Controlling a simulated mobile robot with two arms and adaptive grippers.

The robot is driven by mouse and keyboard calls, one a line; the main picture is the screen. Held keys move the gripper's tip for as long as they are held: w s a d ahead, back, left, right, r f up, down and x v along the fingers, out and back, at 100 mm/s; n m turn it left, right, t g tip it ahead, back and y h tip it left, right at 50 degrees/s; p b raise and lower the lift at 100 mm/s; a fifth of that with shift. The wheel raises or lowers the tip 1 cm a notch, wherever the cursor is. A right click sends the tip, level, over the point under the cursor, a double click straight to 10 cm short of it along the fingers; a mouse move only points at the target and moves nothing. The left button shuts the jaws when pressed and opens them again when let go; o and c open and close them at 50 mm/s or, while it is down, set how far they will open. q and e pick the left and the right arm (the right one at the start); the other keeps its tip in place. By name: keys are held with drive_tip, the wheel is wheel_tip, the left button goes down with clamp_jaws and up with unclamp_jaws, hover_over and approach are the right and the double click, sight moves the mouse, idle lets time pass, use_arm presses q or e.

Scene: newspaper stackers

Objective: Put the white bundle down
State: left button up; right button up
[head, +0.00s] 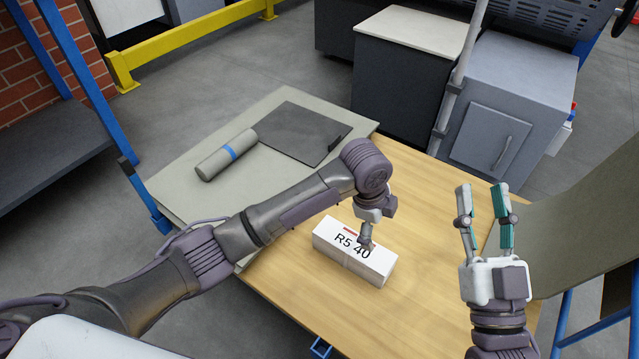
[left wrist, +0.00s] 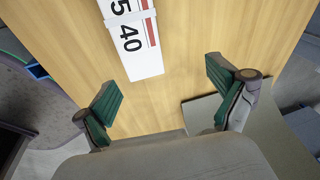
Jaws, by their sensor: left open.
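The white bundle (head: 352,257), marked "R5 40" with a red stripe, lies on the wooden table. It also shows in the left wrist view (left wrist: 146,62), with its near end close to the gap between my fingers. My left gripper (head: 367,243) is above the bundle in the head view and hides a small part of its top. In the left wrist view the left gripper (left wrist: 160,82) is open, its green-padded fingers wide apart with nothing between them. My right gripper (head: 484,192) is open and empty over the table's right side.
A grey-green board (head: 180,193) on the left holds a grey roll with a blue band (head: 227,155) and a dark flat sheet (head: 298,133). A grey cabinet (head: 510,105) and a metal post stand behind the table. Bare wood surrounds the bundle.

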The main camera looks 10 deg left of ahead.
use_arm(q)
drive_tip(key=s+d+r+n+t+h, duration=0.1)
drive_tip(key=d+r+n+t+h, duration=0.15)
drive_tip(key=d+n+h, duration=0.2)
wheel_tip(320, 180, up, 5)
drive_tip(key=a+n+t+h, duration=0.1)
drive_tip(key=n+t+h, duration=0.25)
drive_tip(key=t, duration=0.25)
drive_tip(key=s+a+r+n+t+y, duration=0.2)
drive_tip(key=s+a+r+n+t, duration=0.3)
drive_tip(key=a+r, duration=0.4)
drive_tip(key=s+a+r+n+t+y, duration=0.2)
drive_tip(key=s+a+r+n+t, duration=0.3)
drive_tip(key=a+r+t, duration=0.2)
wheel_tip(320, 180, up, 2)
drive_tip(key=shift+s+a+r+t, duration=0.1)
drive_tip(key=shift+s+a+t, duration=0.25)
drive_tip(key=shift+a, duration=0.85)
